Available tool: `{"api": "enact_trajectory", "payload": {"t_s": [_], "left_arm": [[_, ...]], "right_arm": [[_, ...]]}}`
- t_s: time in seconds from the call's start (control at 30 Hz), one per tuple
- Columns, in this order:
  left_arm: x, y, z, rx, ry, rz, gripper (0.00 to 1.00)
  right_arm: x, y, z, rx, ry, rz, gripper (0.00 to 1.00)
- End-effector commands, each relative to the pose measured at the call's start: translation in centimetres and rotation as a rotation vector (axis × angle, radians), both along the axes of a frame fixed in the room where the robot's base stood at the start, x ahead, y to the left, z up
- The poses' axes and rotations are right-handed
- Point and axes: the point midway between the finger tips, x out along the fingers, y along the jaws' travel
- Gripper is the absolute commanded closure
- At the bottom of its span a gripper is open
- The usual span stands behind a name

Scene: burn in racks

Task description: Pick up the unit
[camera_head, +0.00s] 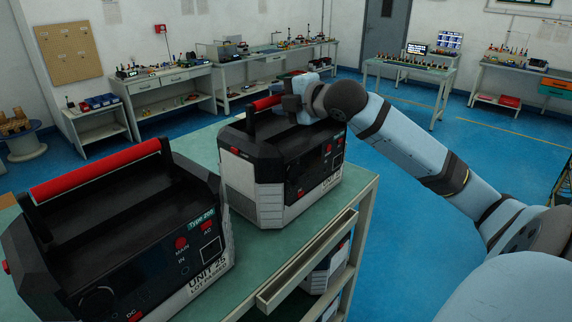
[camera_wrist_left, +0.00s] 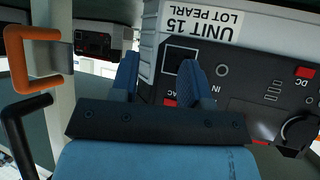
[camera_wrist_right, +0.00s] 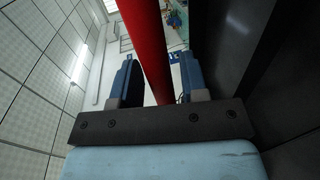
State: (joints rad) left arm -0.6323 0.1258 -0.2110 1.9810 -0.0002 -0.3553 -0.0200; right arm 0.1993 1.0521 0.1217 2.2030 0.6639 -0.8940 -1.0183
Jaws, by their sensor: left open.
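A black and grey unit with a red top handle (camera_head: 266,103) stands on the green bench top in the head view. My right gripper (camera_head: 290,98) is at that handle. In the right wrist view the red handle (camera_wrist_right: 150,50) passes between the fingers of my right gripper (camera_wrist_right: 158,80), which stand apart with narrow gaps beside it. A nearer unit (camera_head: 205,285) with a red handle fills the lower left. My left gripper (camera_wrist_left: 160,75) is open and empty in the left wrist view, in front of a unit labelled UNIT 15 (camera_wrist_left: 215,25), seen upside down.
The bench (camera_head: 345,195) has a lower shelf holding another unit (camera_head: 325,268). An orange handle (camera_wrist_left: 25,60) and a black hook-shaped piece (camera_wrist_left: 15,120) are at the left of the left wrist view. Workbenches line the far walls. Blue floor (camera_head: 400,250) is clear to the right.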

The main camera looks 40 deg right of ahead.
Motion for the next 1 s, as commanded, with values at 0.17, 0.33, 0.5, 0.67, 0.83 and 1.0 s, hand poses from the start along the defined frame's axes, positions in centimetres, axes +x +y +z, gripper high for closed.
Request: {"api": "enact_trajectory", "payload": {"t_s": [0.17, 0.33, 0.5, 0.67, 0.83, 1.0], "left_arm": [[-0.08, 0.01, -0.04, -0.001, 0.001, 0.001, 0.57], [0.02, 0.02, 0.00, 0.000, 0.000, 0.000, 0.57], [0.40, 0.02, 0.19, 0.000, -0.007, 0.000, 0.57], [0.83, 0.03, 0.42, 0.000, -0.015, 0.000, 0.57], [0.83, 0.05, 0.41, 0.001, -0.016, 0.000, 0.57], [0.56, 0.07, 0.28, 0.002, -0.011, 0.000, 0.57]], "right_arm": [[-0.01, 0.00, 0.00, 0.000, 0.000, 0.000, 1.00], [-0.02, 0.00, 0.00, 0.000, 0.000, 0.000, 1.00], [-0.02, 0.00, 0.00, 0.000, 0.000, 0.000, 1.00], [-0.02, 0.00, 0.00, 0.000, 0.000, 0.000, 1.00], [-0.02, 0.00, 0.00, 0.000, 0.001, 0.000, 1.00], [-0.02, 0.00, 0.00, 0.000, 0.001, 0.000, 1.00]]}}
